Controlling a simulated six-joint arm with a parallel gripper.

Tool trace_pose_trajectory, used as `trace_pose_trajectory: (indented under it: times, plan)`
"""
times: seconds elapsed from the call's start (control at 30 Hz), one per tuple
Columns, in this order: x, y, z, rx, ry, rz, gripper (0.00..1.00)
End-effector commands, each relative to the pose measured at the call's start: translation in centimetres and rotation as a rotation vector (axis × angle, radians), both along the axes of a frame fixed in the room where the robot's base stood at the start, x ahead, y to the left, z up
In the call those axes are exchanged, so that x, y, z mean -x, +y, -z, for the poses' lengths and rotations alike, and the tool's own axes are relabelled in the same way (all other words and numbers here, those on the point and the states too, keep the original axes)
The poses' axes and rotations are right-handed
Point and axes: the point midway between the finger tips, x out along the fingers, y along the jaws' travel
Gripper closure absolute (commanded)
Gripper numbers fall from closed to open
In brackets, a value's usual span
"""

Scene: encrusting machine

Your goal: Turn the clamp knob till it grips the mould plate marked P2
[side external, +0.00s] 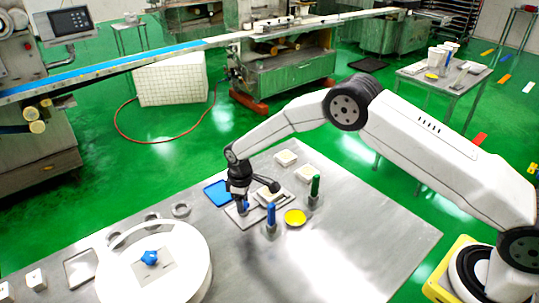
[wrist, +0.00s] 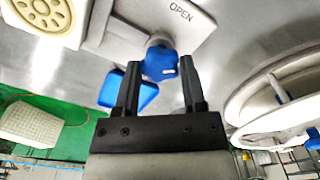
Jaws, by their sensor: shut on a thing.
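My gripper (side external: 242,208) is low over the steel table, and in the wrist view its two dark fingers (wrist: 160,72) are shut on a blue clamp knob (wrist: 160,60), one on each side. The knob sits at the edge of a pale clamp block (wrist: 118,22) with the word OPEN beside it. A cream round mould plate with holes (wrist: 38,10) lies at the top left of the wrist view, partly cut off. I cannot read a P2 mark. In the side view the fingers and arm largely hide the knob; pale square pieces (side external: 286,158) lie behind the gripper.
A blue tray (side external: 217,193) lies left of my gripper. A white round unit with a blue knob (side external: 150,257) is front left. The table's right side is clear.

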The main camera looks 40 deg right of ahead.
Motion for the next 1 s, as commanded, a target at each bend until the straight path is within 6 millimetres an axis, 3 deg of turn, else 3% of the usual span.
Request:
trace_pose_trajectory:
  times: [1.0]
  plan:
    - [-0.05, 0.02, -0.05, -0.001, -0.002, 0.957, 1.00]
